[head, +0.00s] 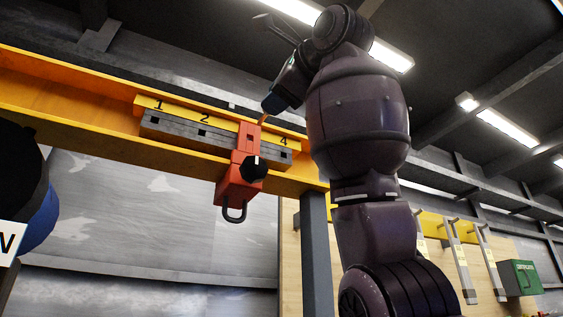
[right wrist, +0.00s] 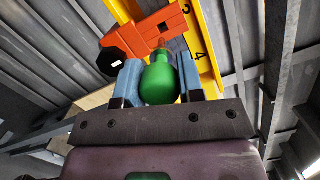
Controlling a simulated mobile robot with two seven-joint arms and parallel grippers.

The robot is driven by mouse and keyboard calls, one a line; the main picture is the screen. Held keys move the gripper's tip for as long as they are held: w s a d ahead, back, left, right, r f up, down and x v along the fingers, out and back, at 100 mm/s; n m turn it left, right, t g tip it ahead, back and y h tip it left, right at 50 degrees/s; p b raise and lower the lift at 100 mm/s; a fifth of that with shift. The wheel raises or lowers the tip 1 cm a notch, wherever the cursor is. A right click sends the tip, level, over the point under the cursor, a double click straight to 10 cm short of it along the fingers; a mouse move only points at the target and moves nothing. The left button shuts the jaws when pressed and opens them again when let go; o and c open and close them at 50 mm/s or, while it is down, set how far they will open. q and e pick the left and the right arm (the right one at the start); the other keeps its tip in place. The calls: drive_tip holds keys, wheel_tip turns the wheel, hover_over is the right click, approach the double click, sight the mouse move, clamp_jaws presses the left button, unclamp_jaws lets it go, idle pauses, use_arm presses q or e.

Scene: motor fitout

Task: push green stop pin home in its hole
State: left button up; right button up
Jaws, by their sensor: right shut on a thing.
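The green stop pin (right wrist: 160,82) has a rounded green grip and a coppery shaft, seen in the right wrist view. My right gripper (right wrist: 160,76) is shut on the green grip between its blue fingers. The shaft points toward the red trolley (right wrist: 150,38); I cannot tell how far it enters a hole. In the head view the red trolley (head: 239,175), with black knob and hook, hangs at the yellow beam between marks 2 and 4. My right gripper (head: 270,104) is just above and right of its top. The green grip is hidden there. My left gripper is out of view.
The yellow beam (head: 60,85) carries a grey rail (head: 170,131) with square holes and a numbered strip. A grey post (head: 317,240) stands below its right end. A green box (head: 520,278) is at far right. A dark and blue round thing (head: 40,220) fills the left edge.

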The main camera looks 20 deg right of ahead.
sight(260, 124)
drive_tip(key=shift+d+p+x, duration=0.1)
drive_tip(key=shift+p+x, duration=0.15)
drive_tip(key=shift+x, duration=0.55)
drive_tip(key=shift+d+p+x, duration=0.15)
drive_tip(key=shift+p+x, duration=0.05)
drive_tip(key=shift+x, duration=0.55)
drive_tip(key=shift+w+a+f, duration=0.1)
drive_tip(key=shift+w, duration=0.35)
idle(0.6)
drive_tip(key=shift+d+p+x, duration=0.2)
drive_tip(key=shift+p+x, duration=0.35)
drive_tip(key=shift+x, duration=0.9)
drive_tip(key=shift+d+p+x, duration=0.25)
drive_tip(key=shift+p+x, duration=0.25)
drive_tip(key=shift+x, duration=0.95)
idle(0.3)
drive_tip(key=o, duration=1.2)
drive_tip(key=shift+w+f, duration=0.15)
